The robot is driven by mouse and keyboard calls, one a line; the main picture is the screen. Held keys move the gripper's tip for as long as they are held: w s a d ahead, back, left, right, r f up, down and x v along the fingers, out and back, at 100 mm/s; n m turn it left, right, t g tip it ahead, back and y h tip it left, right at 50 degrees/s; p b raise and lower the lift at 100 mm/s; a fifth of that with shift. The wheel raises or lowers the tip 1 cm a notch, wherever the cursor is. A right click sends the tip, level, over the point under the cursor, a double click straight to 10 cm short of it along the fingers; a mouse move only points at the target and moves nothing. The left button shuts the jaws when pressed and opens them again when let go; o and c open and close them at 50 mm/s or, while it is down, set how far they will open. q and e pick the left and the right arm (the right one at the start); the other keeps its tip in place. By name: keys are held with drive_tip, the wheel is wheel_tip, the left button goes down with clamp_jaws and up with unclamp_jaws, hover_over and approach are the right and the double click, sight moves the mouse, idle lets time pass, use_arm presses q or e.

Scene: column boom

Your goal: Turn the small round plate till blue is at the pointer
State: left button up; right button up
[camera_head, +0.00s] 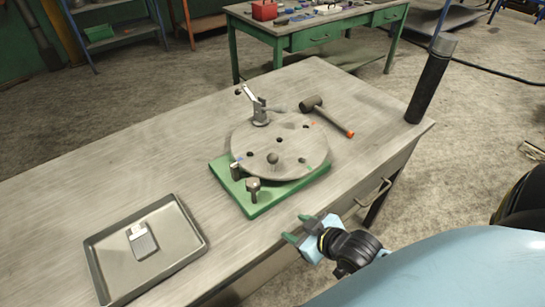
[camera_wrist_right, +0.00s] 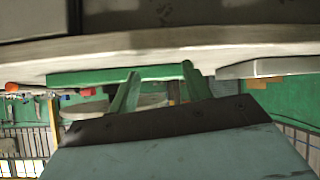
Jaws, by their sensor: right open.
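The round grey plate (camera_head: 290,137) lies flat on a green base (camera_head: 262,206) on the workbench. It has several dark holes and a round knob (camera_head: 273,158) near its front. A small blue mark (camera_head: 238,159) shows at its left rim, close to a small dark block (camera_head: 236,171). I cannot tell for sure which part is the pointer. An orange mark and a green mark also show on the plate. My right gripper (camera_head: 297,228) is open and empty at the bench's front edge, in front of the base and apart from it. Its green fingers (camera_wrist_right: 159,84) also show in the wrist view. My left gripper is out of view.
A lever clamp (camera_head: 260,110) stands behind the plate and a dark knobbed post (camera_head: 253,188) at the front. A mallet (camera_head: 327,115) lies behind right. A black cylinder (camera_head: 430,80) stands at the right corner. A tray (camera_head: 190,261) sits front left. The bench's left middle is clear.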

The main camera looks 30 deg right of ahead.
sight(277, 161)
drive_tip(key=w+d+r+n+t+y, duration=0.25)
drive_tip(key=d+r+t, duration=0.4)
drive_tip(key=r, duration=0.35)
drive_tip(key=shift+m, duration=0.35)
drive_tip(key=x, duration=0.9)
drive_tip(key=a+x, duration=0.1)
drive_tip(key=x, duration=0.4)
drive_tip(key=shift+s+d+r+p, duration=0.1)
drive_tip(key=shift+s+r+p, duration=0.05)
drive_tip(key=shift+r+p, duration=0.15)
drive_tip(key=shift+c, duration=0.4)
clamp_jaws()
